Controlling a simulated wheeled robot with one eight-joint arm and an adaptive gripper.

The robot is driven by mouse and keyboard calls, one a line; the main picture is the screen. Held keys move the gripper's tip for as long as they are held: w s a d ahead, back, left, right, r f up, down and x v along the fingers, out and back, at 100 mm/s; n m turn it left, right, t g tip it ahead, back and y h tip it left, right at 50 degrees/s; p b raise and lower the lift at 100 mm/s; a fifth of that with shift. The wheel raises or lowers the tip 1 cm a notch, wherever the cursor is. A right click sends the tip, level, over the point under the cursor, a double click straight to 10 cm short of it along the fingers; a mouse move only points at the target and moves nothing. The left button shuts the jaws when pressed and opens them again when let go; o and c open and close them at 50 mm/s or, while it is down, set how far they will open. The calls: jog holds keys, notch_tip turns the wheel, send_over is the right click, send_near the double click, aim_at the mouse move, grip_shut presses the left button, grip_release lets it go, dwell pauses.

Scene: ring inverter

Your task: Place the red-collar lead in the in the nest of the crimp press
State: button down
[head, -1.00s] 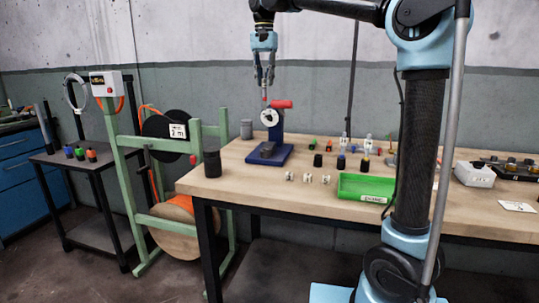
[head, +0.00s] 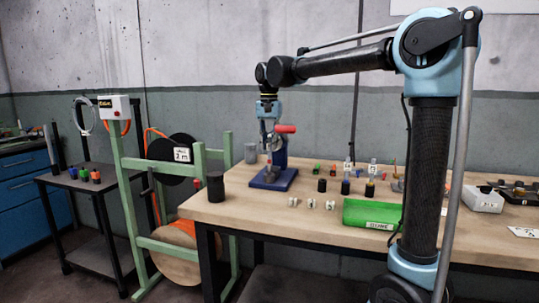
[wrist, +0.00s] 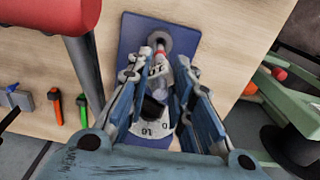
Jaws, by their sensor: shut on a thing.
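The crimp press stands on the bench with a blue base plate (head: 284,181) and a red handle (head: 286,129). In the wrist view its base plate (wrist: 130,40) lies below my gripper, with a round grey nest (wrist: 159,39) on it. My gripper (head: 268,150) is low at the press. In the wrist view my gripper (wrist: 159,72) is shut on the red-collar lead (wrist: 161,52), a pale piece with a red band. The lead points toward the nest; I cannot tell whether its tip is inside. My fingers hide part of the lead.
The press handle (wrist: 48,14) is close to my gripper in the wrist view.

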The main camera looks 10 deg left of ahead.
aim_at(269, 150)
jog(key=shift+f, duration=1.9)
jog(key=shift+f, duration=0.1)
jog(key=c, duration=1.7)
grip_release()
notch_tip(269, 150, up, 12)
jog(key=shift+r, duration=0.1)
jog(key=shift+s, duration=0.15)
